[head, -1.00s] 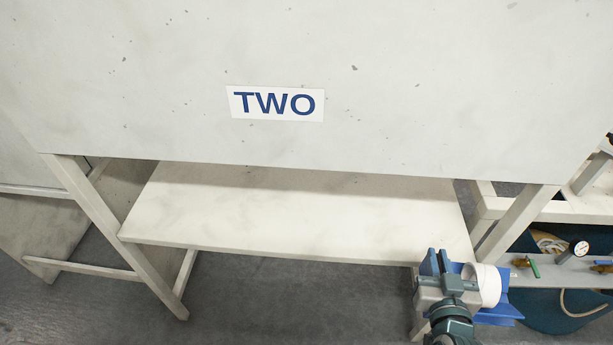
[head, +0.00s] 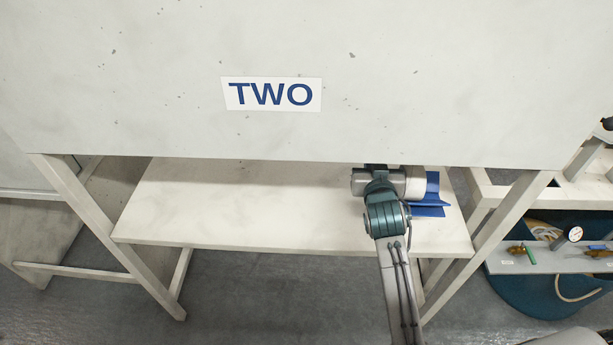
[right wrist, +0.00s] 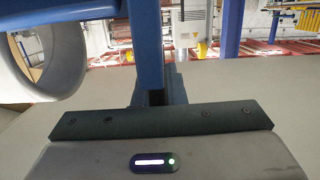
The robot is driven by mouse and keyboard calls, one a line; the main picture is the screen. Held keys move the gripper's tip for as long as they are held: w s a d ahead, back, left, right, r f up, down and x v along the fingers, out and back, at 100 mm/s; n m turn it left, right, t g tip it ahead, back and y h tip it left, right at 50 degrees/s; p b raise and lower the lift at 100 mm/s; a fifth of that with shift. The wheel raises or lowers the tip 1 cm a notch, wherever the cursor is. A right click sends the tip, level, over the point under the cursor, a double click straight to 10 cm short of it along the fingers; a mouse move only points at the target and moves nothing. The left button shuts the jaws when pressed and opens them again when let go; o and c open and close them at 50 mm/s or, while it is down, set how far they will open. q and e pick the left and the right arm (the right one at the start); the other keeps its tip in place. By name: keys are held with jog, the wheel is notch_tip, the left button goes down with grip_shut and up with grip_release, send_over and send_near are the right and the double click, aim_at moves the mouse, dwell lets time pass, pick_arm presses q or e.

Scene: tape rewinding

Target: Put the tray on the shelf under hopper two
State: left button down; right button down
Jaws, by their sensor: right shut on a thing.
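The blue tray (head: 432,196) is over the right part of the pale shelf (head: 220,220), below the front panel of hopper two (head: 420,110). I cannot tell whether it touches the shelf. A white hollow roll (head: 415,182) is with the tray; its open ring fills the upper left of the right wrist view (right wrist: 75,75). My right gripper (head: 374,180) is shut on the tray, left of the roll. In the right wrist view a blue upright part of the tray (right wrist: 147,45) stands at the jaws. The far part of the tray is hidden under the hopper. My left gripper is out of view.
A "TWO" label (head: 271,94) is on the hopper. Its front edge hangs low over the back of the shelf. Slanting legs (head: 95,220) stand at both ends. The shelf's left and middle are bare. A gauge (head: 574,234) and valves are at the right.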

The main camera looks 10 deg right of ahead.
notch_tip(320, 180, down, 5)
jog(key=shift+f, duration=0.5)
notch_tip(320, 180, down, 3)
jog(key=shift+f, duration=0.35)
jog(key=c, duration=1.5)
grip_release()
jog(key=shift+f, duration=0.1)
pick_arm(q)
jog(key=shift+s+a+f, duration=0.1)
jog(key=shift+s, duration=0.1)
